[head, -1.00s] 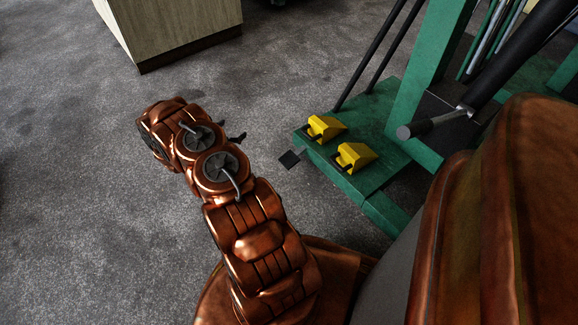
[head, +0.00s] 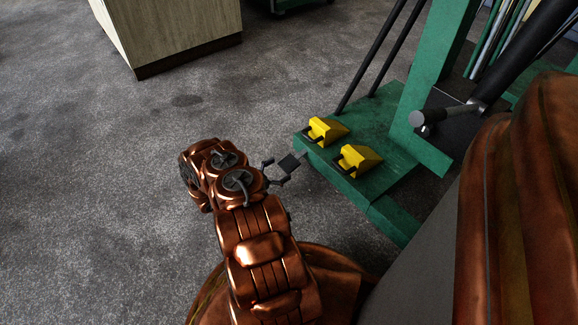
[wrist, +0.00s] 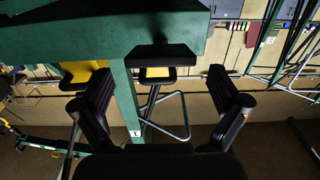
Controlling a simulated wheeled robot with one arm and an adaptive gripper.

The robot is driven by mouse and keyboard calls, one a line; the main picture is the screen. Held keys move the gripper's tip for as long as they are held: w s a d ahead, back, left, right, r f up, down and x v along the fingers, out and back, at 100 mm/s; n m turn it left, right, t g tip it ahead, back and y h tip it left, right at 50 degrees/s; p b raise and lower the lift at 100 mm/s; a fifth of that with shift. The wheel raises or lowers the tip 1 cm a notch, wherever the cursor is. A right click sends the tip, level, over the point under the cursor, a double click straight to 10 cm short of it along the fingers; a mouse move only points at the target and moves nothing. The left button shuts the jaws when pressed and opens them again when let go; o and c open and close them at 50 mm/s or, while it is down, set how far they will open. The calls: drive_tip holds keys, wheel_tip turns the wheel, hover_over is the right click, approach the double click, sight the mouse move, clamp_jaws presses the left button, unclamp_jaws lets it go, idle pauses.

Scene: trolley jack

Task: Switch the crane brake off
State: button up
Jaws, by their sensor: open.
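The green crane base (head: 360,143) stands on the carpet right of my arm. In the wrist view, the pad (wrist: 162,54) is ahead, centred between and beyond the open fingers (wrist: 162,85). The fingers look apart from it; exact depth is unclear. Nothing is held.
Two yellow blocks (head: 326,130) (head: 360,160) sit on the crane base. A green post, black bars and a dark cylinder (head: 450,115) rise behind and right. A wooden cabinet (head: 175,30) stands at the back left. The carpet left of my arm is clear.

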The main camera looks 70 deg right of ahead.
sight(288, 164)
drive_tip(key=shift+b+x, duration=0.9)
drive_tip(key=shift+x, duration=1.5)
drive_tip(key=c, duration=1.7)
